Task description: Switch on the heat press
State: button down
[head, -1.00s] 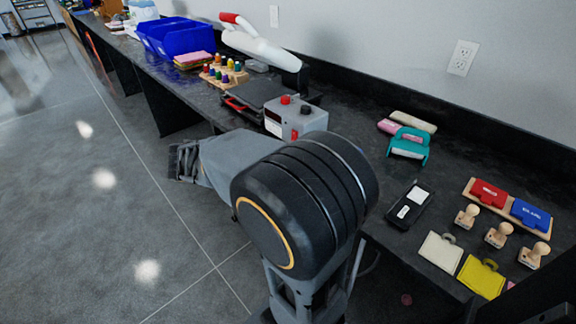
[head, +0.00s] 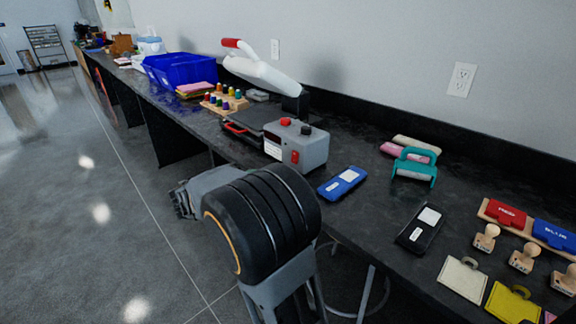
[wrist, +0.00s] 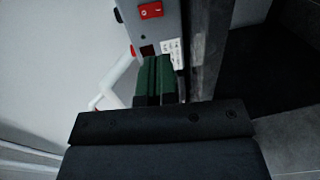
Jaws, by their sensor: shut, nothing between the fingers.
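The heat press stands on the dark bench in the head view, with a grey control box (head: 312,149), a black plate and a raised white arm (head: 262,74) with a red grip. A red switch (head: 295,157) is on the box's front; red and black knobs are on top. The wrist view shows the box (wrist: 171,22) with a red rocker switch (wrist: 151,10); its on or off position is unclear. My gripper (head: 183,203) is low in front of the bench, left of the box. In the wrist view its green fingers (wrist: 156,72) are together and empty, below the switch.
A blue device (head: 342,182) and a black one (head: 419,228) lie right of the press. A teal-handled tool (head: 414,168) and several stamps stand farther right. Thread spools (head: 224,99) and blue bins (head: 185,68) are at the left.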

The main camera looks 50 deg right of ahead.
aim_at(293, 162)
jog(key=d, duration=0.4)
jog(key=d+f+b, duration=0.1)
jog(key=d, duration=0.3)
jog(key=s+d, duration=0.1)
jog(key=d, duration=0.4)
jog(key=shift+f+b, duration=0.3)
jog(key=shift+b, duration=0.1)
jog(key=shift+w+a+f, duration=0.1)
